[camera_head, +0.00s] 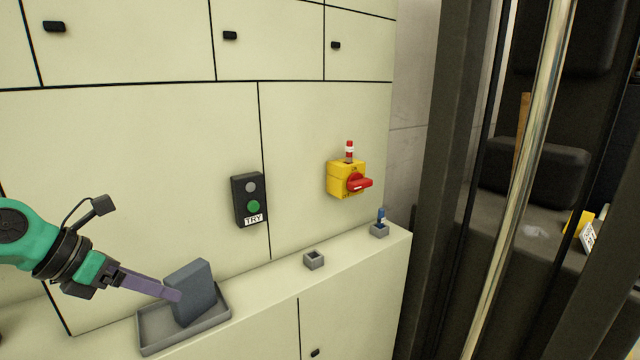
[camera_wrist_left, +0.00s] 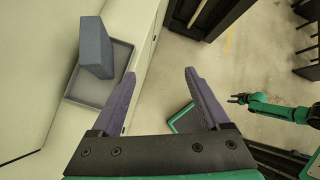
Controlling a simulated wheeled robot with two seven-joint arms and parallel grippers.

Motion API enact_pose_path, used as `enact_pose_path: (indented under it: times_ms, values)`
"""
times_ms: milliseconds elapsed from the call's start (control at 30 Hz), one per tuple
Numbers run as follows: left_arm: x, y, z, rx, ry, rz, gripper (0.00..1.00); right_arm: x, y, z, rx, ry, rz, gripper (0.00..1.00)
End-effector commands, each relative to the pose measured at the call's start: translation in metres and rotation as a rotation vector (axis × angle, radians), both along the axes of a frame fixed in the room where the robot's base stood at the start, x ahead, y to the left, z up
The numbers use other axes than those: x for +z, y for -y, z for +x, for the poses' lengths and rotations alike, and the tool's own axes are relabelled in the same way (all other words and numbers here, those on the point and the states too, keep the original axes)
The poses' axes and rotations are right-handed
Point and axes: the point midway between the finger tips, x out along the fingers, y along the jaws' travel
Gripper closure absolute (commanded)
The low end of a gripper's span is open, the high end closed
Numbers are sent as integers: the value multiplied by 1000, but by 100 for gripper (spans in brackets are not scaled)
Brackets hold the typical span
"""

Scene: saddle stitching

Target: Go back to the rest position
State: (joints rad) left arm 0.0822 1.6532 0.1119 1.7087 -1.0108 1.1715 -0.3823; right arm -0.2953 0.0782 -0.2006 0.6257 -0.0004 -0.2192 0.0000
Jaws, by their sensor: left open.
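My left gripper (camera_head: 172,294) comes in from the left over the ledge, in front of a blue-grey block. In the left wrist view my left gripper (camera_wrist_left: 159,75) is open, with nothing between its purple fingers. The block (camera_head: 196,285) stands upright in a shallow grey tray (camera_head: 152,346). The block (camera_wrist_left: 95,47) shows left of the fingers and apart from them. A green arm, which looks like my right one, ends in a small right gripper (camera_wrist_left: 237,98) at the right; its jaws are too small to judge.
A black button box (camera_head: 248,199) marked TRY and a yellow box with a red switch (camera_head: 346,179) are on the cabinet wall. A small empty grey holder (camera_head: 314,260) and another holder with a blue piece (camera_head: 380,229) stand on the ledge. A metal pole (camera_head: 530,150) rises at right.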

Motion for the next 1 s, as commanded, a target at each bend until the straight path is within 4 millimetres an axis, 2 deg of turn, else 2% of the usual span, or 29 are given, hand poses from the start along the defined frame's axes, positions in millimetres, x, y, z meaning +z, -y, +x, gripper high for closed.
enact_pose_path:
  times_ms: [100, 167, 300, 367, 467, 567, 633, 700, 800, 900, 1000]
  values:
    - [-5, 31, 15, 37, 58, -207, 21, 1, 0, 8, 0, 12, 1, 50]
    - [-4, 45, 23, 73, 87, -330, 21, 1, 0, 7, 0, 12, 1, 50]
    - [2, 68, 44, 229, 142, -681, 21, 0, 0, 0, 0, -1, 0, 50]
    - [5, 69, 53, 345, 153, -871, 21, -1, 0, -6, 0, -10, -1, 50]
    - [-5, 48, 68, 661, 129, -1241, 21, -1, 1, -13, -1, -21, -1, 50]
    - [-54, 7, 67, 1115, 34, -1574, 21, -1, 1, -13, -1, -21, -2, 50]
    - [-109, -16, 49, 1474, -76, -1728, 21, -1, 1, -11, 0, -19, -3, 50]
    - [-159, -24, 22, 1779, -186, -1792, 21, -1, 1, -9, 0, -15, -2, 50]
    - [-213, -19, -17, 2113, -332, -1798, 21, -1, 2, -8, 0, -14, -3, 50]
    - [-250, -5, -55, 2374, -461, -1746, 21, -1, 2, -7, 0, -13, -3, 50]
    - [-276, 13, -90, 2586, -583, -1666, 21, -1, 2, -7, 0, -12, -4, 50]
